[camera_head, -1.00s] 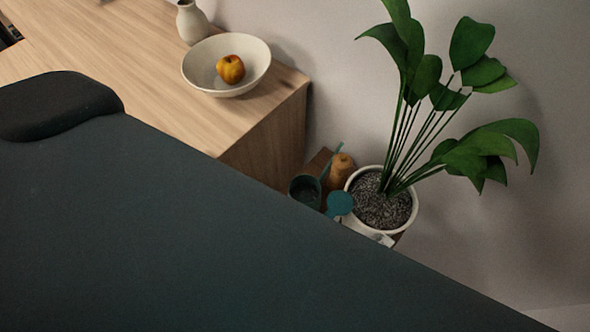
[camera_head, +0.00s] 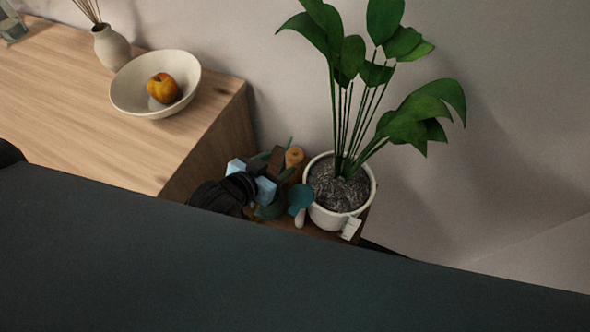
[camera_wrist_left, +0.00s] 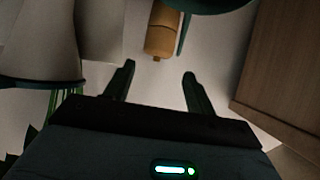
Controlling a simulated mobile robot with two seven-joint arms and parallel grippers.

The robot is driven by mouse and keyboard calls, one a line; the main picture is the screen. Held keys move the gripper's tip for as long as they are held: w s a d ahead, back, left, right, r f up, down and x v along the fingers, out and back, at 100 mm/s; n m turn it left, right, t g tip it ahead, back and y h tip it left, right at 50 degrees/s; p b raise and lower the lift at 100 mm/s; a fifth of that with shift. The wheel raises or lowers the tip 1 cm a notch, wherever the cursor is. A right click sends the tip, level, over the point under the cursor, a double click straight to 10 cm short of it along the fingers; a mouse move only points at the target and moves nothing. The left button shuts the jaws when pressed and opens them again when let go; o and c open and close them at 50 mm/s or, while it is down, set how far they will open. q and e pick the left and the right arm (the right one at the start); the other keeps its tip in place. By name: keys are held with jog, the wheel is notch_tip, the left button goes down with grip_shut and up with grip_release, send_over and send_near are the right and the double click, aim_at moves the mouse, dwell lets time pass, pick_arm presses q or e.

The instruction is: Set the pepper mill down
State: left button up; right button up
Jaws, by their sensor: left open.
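The pepper mill (camera_head: 294,156) is orange-brown wood. It stands on the small brown table (camera_head: 366,212), behind the teal-topped thing and left of the plant pot. In the left wrist view the mill (camera_wrist_left: 161,32) appears upside down at the top, beyond the fingertips. The left gripper (camera_wrist_left: 159,72) is open there, with nothing between its fingers and a visible gap to the mill. The mill's base is hidden in the head view. My right gripper is not in view.
A white pot (camera_head: 335,218) with a tall leafy plant crowds the table's right. A teal-topped thing (camera_head: 300,197) and a dark green cup (camera_head: 268,211), partly hidden, stand near my gripper. A wooden cabinet (camera_head: 205,135) with a bowl (camera_head: 190,82) is on the left.

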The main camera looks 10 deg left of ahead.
aim_at(290, 160)
pick_arm(q)
jog(key=shift+x, duration=0.95)
jog(key=w+f, duration=0.1)
jog(key=d+f, duration=0.1)
jog(key=w+f, duration=0.1)
jog(key=shift+w+d, duration=0.3)
jog(key=shift+w, duration=0.1)
jog(key=shift+w+d, duration=0.1)
jog(key=shift+w, duration=0.1)
jog(key=shift+f, duration=0.1)
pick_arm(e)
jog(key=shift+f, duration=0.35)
pick_arm(q)
jog(key=c, duration=0.9)
grip_shut()
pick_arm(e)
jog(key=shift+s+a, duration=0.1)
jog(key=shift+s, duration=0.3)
